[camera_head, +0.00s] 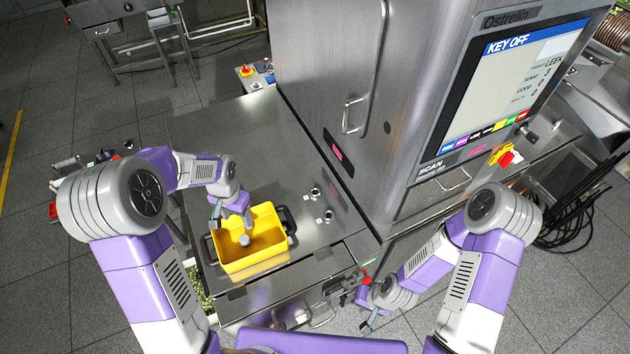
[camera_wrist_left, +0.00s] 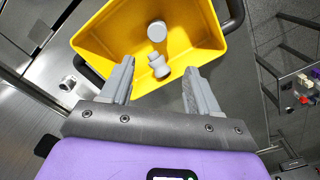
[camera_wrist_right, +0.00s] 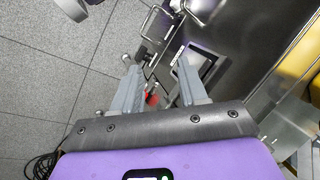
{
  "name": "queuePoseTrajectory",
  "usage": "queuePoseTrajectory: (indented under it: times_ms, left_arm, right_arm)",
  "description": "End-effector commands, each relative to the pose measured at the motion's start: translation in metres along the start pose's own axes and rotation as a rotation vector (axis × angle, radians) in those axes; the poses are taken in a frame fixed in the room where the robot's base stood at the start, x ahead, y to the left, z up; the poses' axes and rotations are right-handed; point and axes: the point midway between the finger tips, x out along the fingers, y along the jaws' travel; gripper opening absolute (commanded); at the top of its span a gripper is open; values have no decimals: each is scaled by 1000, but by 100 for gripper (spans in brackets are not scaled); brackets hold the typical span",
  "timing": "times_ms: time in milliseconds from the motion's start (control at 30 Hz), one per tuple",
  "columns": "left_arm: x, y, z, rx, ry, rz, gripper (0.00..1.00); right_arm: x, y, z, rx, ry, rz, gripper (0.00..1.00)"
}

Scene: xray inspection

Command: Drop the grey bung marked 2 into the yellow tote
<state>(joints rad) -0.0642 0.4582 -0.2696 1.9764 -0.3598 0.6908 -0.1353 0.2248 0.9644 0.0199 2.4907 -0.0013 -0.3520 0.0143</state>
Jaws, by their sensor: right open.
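The yellow tote (camera_head: 273,222) stands on the steel table, and its near wall also shows in the left wrist view (camera_wrist_left: 205,25). My left gripper (camera_head: 243,222) is over the tote, pointing down, with its fingers apart in the left wrist view (camera_wrist_left: 160,75). Two grey bung-like shapes appear beyond the fingers, inside the tote: one with a round pale top (camera_wrist_left: 157,31) and a waisted one (camera_wrist_left: 158,64). Neither is gripped, and no number is readable on them. My right gripper (camera_head: 370,318) is open and empty near the table's front right corner.
Two small grey and metallic pieces, one (camera_head: 315,193) behind the other (camera_head: 327,216), stand on the table right of the tote. The steel X-ray machine (camera_head: 320,85) rises behind. A red button (camera_head: 366,281) sits near my right gripper. The table's back left is clear.

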Motion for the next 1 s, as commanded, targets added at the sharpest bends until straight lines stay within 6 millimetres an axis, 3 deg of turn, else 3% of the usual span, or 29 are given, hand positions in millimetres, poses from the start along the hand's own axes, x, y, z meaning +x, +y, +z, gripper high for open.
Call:
queuePoseTrajectory:
  times_ms: [267, 700, 1000]
  left_arm:
    - [-4, 0, 0, 0, 1, 0, 61]
    - [-69, 0, 0, 0, 3, -1, 61]
    - [-76, 0, 0, 0, 0, 0, 61]
  right_arm:
    - [0, 0, 0, 0, 0, 0, 43]
    - [2, 1, 0, 0, 0, 0, 43]
    - [2, 1, 0, 0, 0, 0, 43]
